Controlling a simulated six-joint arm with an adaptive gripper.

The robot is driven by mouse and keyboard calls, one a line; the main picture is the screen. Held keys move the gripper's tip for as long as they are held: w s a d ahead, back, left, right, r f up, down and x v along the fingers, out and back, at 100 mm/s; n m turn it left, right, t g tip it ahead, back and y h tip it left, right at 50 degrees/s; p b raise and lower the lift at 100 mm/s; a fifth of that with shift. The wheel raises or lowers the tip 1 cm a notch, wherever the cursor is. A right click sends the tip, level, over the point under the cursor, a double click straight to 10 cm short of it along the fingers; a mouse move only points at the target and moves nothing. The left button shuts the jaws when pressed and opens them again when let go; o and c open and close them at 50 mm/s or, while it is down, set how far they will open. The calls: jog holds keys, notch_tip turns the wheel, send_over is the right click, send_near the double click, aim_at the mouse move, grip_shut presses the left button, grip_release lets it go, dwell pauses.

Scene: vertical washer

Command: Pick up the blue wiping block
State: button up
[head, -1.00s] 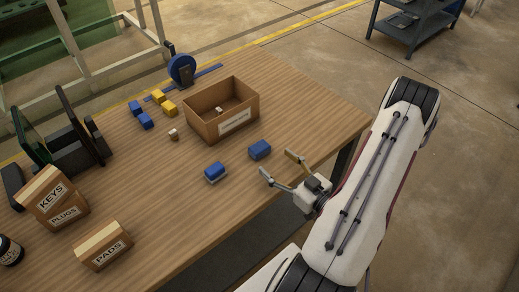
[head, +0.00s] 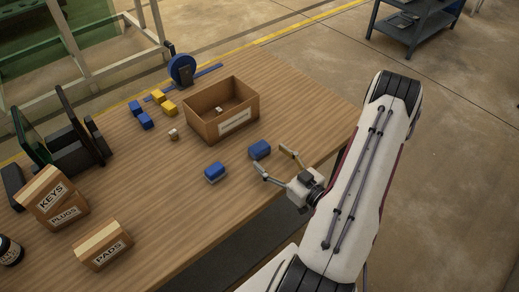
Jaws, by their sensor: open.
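Two blue blocks lie near my gripper on the wooden table. One blue block (head: 260,149) is plain and lies just past my fingertips. The other blue block (head: 215,171) has a pale layer along its bottom edge and lies further left. I cannot tell for certain from the picture which one is the wiping block. My gripper (head: 271,158) is open and empty, with its two fingers spread towards the plain block. The near finger's tip is close to that block, and contact cannot be made out.
An open cardboard box (head: 221,112) with a small item inside stands behind the blocks. Small blue (head: 146,121) and yellow (head: 169,108) cubes lie further left, near a blue tape roll (head: 183,69). Labelled boxes (head: 102,246) stand at front left. Table around the blocks is clear.

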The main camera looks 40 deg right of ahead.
aim_at(264, 151)
jog(key=shift+w, duration=0.15)
jog(key=shift+w+d+f, duration=0.1)
jog(key=shift+w+f, duration=0.05)
jog(key=shift+w, duration=1.1)
jog(key=shift+w+d+f, duration=0.1)
jog(key=shift+w, duration=1.1)
jog(key=c, duration=1.2)
